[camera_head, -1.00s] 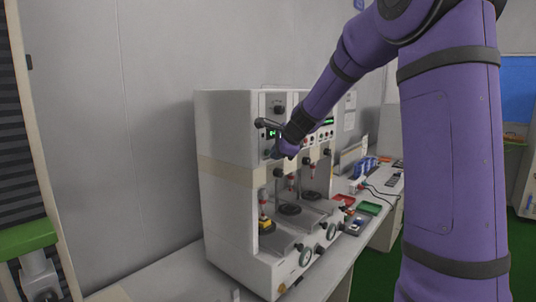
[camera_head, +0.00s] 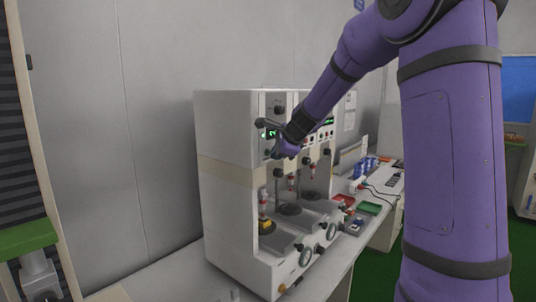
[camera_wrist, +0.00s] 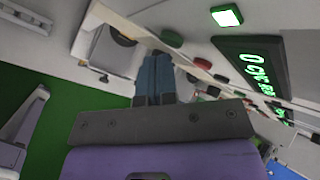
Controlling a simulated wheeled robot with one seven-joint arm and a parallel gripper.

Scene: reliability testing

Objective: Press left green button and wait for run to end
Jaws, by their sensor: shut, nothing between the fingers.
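The white test machine (camera_head: 228,130) stands on the bench with its control panel on the upper front. My gripper (camera_head: 277,153) is at the left part of this panel, and its fingers hide some of the controls there. In the wrist view my gripper (camera_wrist: 154,62) is shut and empty, with its two blue-grey fingers together. A square green light (camera_wrist: 226,16) glows beside a green digital display (camera_wrist: 262,68). The display (camera_head: 270,134) also shows in the head view. Contact with the left green button cannot be told.
Several test stations with red-tipped rods are below the panel; the left one holds a yellow piece (camera_head: 265,226). Red (camera_head: 345,201) and green (camera_head: 369,208) trays and blue items (camera_head: 366,165) lie on the bench to the right.

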